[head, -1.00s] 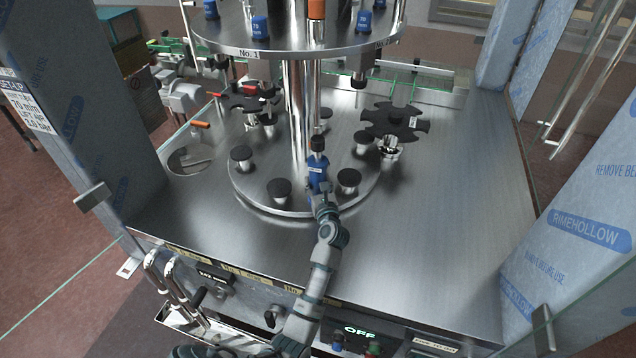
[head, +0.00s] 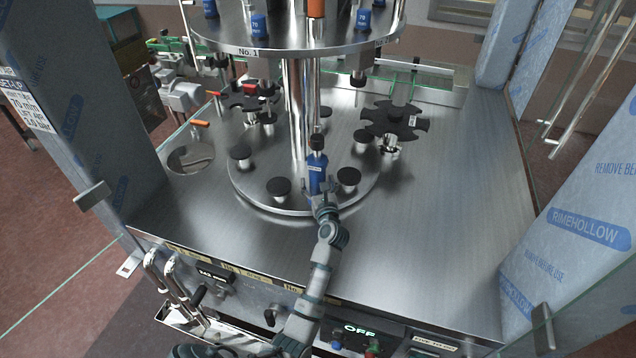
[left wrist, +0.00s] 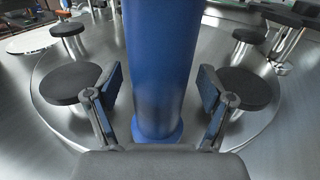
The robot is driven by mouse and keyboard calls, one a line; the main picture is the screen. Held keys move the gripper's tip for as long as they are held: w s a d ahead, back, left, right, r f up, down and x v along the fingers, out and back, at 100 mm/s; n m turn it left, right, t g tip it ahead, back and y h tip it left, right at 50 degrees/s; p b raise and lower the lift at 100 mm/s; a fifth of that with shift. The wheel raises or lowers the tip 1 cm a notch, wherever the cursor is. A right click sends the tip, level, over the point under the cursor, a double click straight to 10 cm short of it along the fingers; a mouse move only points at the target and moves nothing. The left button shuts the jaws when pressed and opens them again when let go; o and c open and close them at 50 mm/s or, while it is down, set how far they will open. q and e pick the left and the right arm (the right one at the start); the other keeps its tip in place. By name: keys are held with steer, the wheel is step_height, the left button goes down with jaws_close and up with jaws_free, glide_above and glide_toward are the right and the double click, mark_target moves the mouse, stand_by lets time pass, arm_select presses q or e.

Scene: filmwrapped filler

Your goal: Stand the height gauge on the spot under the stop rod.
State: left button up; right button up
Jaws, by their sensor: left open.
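The height gauge (head: 317,176) is a blue upright body standing on the round steel plate (head: 245,192), between two black-topped posts. The stop rod (head: 317,143), with its dark end, is right above the gauge's top in the head view; I cannot tell whether they touch. My left gripper (head: 324,196) is at the near side of the gauge, low down. In the left wrist view the gauge (left wrist: 162,65) rises between the spread fingers, with gaps on both sides, and its flared foot rests on the plate. My right gripper is not in view.
Several black-capped posts (head: 278,187) ring the central column. A black notched star wheel (head: 396,121) stands at right and another (head: 250,95) at back left. The steel deck (head: 450,200) at right is clear. Film-wrapped pillars (head: 590,200) flank the deck.

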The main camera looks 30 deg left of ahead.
arm_select(q)
steer(key=v, duration=1.2)
